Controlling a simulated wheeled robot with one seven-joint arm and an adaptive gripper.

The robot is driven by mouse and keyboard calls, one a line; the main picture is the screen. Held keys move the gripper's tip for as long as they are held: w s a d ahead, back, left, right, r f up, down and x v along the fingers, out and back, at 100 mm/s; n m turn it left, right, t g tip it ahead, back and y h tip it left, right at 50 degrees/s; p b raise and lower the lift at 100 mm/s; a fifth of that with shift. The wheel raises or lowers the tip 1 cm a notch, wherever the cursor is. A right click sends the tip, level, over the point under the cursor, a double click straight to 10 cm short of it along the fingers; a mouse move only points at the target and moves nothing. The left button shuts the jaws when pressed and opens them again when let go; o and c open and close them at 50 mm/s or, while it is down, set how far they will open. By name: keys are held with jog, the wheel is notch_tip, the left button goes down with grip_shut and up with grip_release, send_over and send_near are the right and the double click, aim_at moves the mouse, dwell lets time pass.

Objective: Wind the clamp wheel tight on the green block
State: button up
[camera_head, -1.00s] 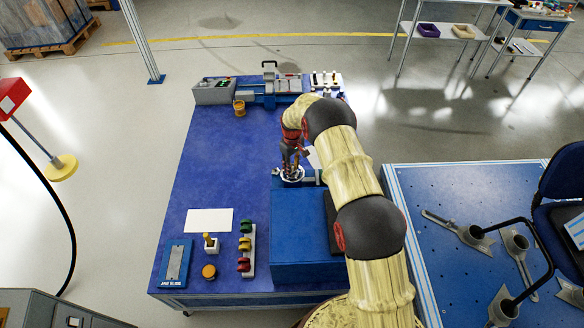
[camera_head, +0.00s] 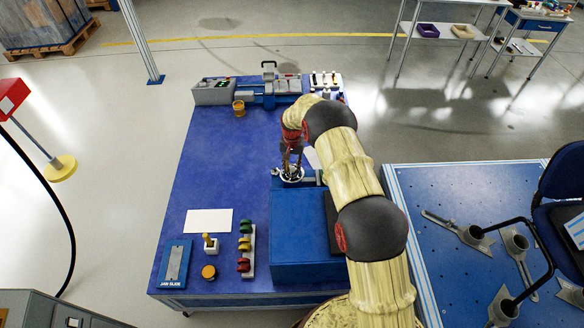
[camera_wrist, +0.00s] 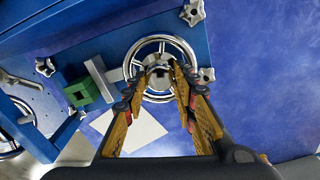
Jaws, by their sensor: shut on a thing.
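The silver clamp wheel (camera_wrist: 187,48) is a ringed handwheel on the front of the blue fixture. It shows small in the head view (camera_head: 291,180). My gripper (camera_wrist: 159,77) is shut on the wheel's middle, its two fingers on either side of the hub. In the head view my gripper (camera_head: 291,167) points down onto the wheel. The green block (camera_wrist: 82,92) sits left of the wheel beside a grey clamp bar (camera_wrist: 102,76); I cannot tell whether they touch. The block is hidden in the head view.
Star-shaped knobs (camera_wrist: 193,12) stand around the wheel. A white sheet (camera_wrist: 135,133) lies on the blue table below. In the head view a large blue box (camera_head: 300,235) and a rack of coloured pieces (camera_head: 246,250) stand nearer. The table's left middle (camera_head: 215,155) is clear.

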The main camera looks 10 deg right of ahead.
jog(key=m, duration=1.1)
jog(key=shift+d, duration=0.1)
jog(key=m, duration=0.4)
jog(key=shift+m, duration=0.3)
jog(key=m, duration=1.2)
jog(key=shift+s+r+m, duration=0.1)
jog(key=shift+m, duration=0.2)
jog(key=o, duration=1.1)
jog(key=shift+o, duration=0.3)
